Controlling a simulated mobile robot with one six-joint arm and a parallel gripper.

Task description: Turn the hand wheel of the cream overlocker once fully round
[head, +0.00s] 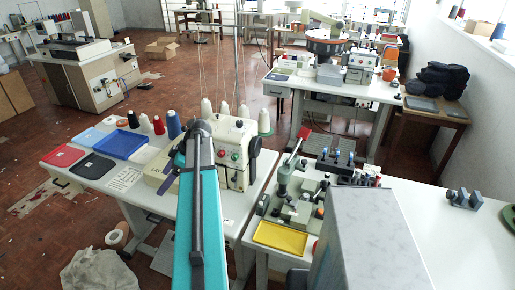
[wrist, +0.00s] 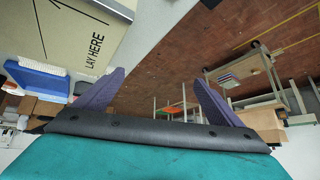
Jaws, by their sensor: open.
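The cream overlocker (head: 236,143) stands on a white table, with red and green buttons on its front. Its dark hand wheel (head: 255,146) is on the machine's right side, in clear view in the head view. My gripper (head: 169,182) is mostly hidden behind my teal arm, left of the machine; one purple finger shows. In the wrist view my gripper (wrist: 159,76) has its two purple fingers wide apart with nothing between them. It is apart from the hand wheel, which I cannot make out in the wrist view.
A cream plate marked "LAY HERE" (wrist: 75,35) lies close to my gripper. Thread cones (head: 174,124) stand behind the machine. A blue tray (head: 122,145) lies at left. A fixture with a red-handled lever (head: 296,148) and a yellow tray (head: 280,238) stand right of the machine.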

